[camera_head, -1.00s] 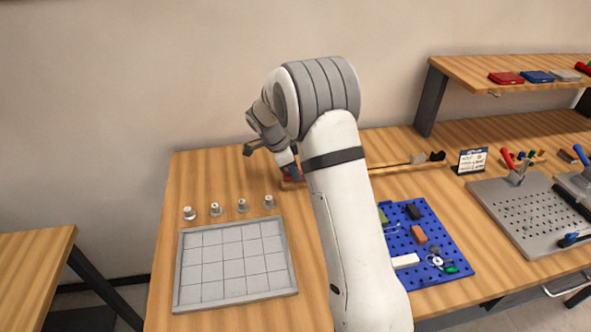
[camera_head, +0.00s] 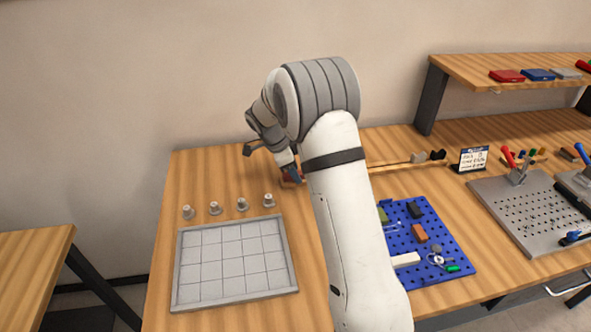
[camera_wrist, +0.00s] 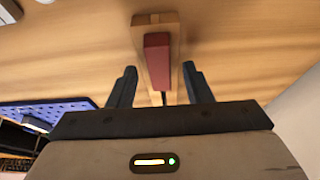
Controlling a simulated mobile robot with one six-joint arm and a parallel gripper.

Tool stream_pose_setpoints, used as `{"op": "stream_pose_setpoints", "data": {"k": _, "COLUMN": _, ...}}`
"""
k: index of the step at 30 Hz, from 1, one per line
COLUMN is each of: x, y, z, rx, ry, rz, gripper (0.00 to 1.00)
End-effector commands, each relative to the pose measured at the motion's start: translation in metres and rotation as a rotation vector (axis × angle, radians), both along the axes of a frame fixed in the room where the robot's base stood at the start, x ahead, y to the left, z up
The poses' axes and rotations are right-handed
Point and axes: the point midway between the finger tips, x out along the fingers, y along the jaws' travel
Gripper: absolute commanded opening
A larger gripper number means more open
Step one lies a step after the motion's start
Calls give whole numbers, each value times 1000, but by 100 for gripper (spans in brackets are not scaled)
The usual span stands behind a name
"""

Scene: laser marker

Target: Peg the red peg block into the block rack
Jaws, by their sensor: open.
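The red peg block (camera_wrist: 157,58) lies lengthwise along the wooden block rack (camera_wrist: 156,21) in the wrist view, and the rack's pale wood shows around its far end. Whether its pegs are seated cannot be seen. My gripper (camera_wrist: 159,69) is open, with one dark finger on each side of the red block and a visible gap on both sides. In the head view the red block (camera_head: 292,174) shows only in part below my gripper (camera_head: 287,165), at the back of the table. My arm hides most of the rack there.
A grey gridded tray (camera_head: 232,293) lies at the front left, with several small metal pegs (camera_head: 242,204) behind it. A blue pegboard (camera_head: 432,239) with small parts is right of my arm. Bare table lies left of my gripper.

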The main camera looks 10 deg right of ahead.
Motion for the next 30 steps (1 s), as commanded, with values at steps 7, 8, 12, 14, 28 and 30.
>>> {"op": "stream_pose_setpoints", "data": {"k": 7, "x": 0, "y": 2, "z": 5, "rx": 0, "ry": -2, "rz": 1, "gripper": 45}}
{"op": "stream_pose_setpoints", "data": {"k": 8, "x": 1, "y": 4, "z": 8, "rx": 1, "ry": -3, "rz": 0, "gripper": 45}}
{"op": "stream_pose_setpoints", "data": {"k": 12, "x": 1, "y": 13, "z": 28, "rx": 1, "ry": -4, "rz": 3, "gripper": 45}}
{"op": "stream_pose_setpoints", "data": {"k": 14, "x": 1, "y": 17, "z": 38, "rx": 0, "ry": -6, "rz": 2, "gripper": 45}}
{"op": "stream_pose_setpoints", "data": {"k": 28, "x": 0, "y": 30, "z": 72, "rx": 0, "ry": 0, "rz": 0, "gripper": 45}}
{"op": "stream_pose_setpoints", "data": {"k": 30, "x": 0, "y": 30, "z": 72, "rx": 0, "ry": 0, "rz": 0, "gripper": 45}}
